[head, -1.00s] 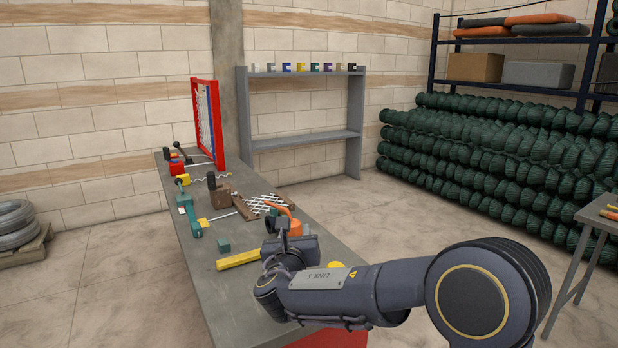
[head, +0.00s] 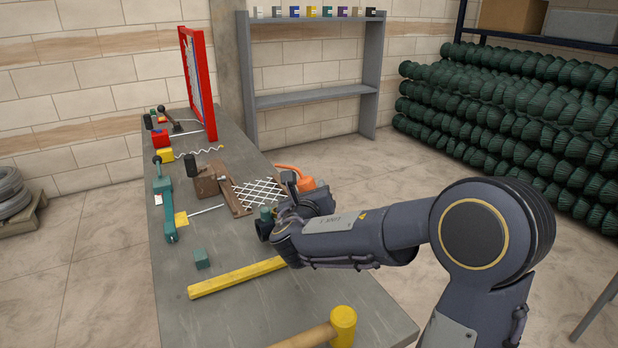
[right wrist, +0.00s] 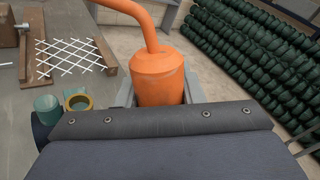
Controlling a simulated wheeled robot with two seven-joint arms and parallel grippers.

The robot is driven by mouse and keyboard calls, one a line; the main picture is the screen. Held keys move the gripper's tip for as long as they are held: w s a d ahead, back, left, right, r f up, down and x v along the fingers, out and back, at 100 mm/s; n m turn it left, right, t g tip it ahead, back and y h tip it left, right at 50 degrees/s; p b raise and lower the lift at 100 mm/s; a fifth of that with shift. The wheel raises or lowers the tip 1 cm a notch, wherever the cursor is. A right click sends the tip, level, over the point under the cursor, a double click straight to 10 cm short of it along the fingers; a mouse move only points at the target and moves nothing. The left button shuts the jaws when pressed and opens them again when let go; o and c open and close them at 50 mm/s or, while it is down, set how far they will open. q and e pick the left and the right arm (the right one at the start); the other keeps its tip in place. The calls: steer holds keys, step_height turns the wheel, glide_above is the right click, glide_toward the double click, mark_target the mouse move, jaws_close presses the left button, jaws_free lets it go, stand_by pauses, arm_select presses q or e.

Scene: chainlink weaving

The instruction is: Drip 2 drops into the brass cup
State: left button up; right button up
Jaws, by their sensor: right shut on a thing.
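An orange can (right wrist: 160,78) with a bent spout fills the middle of the right wrist view. In the head view, its orange spout (head: 288,167) shows beyond my right gripper (head: 292,186). My right gripper is shut on the can and holds it near the bench's right edge. A small cup with a brass-coloured rim (right wrist: 79,99) stands left of the can in the right wrist view, apart from it. The spout's tip is cut off at the top of that view. I cannot make out the cup clearly in the head view. My left gripper is out of view.
A teal cylinder (right wrist: 47,109) stands beside the cup. A white lattice in a wooden frame (head: 257,192) lies behind. A yellow bar (head: 225,281), a mallet (head: 342,326) and a teal block (head: 201,258) lie on the grey bench (head: 240,318). A red frame (head: 210,115) stands at its far end.

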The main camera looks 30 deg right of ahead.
steer(key=n+p, duration=0.1)
steer(key=p, duration=0.1)
steer(key=s+f+n+g+p, duration=0.1)
steer(key=n+p, duration=0.1)
steer(key=d+f+n+g+p, duration=0.1)
steer(key=p, duration=0.2)
steer(key=shift+s+f, duration=0.15)
steer(key=shift+f, duration=0.1)
steer(key=shift+f+b, duration=0.3)
steer(key=shift+b, duration=0.15)
steer(key=shift+s+r+n+p, duration=0.1)
steer(key=shift+r+n+p, duration=0.4)
steer(key=shift+p, duration=0.85)
stand_by(0.4)
steer(key=shift+a+r+n+g+h+p, duration=0.1)
steer(key=shift+r+n+g+h+p, duration=0.35)
steer(key=shift+p, duration=1.75)
stand_by(2.2)
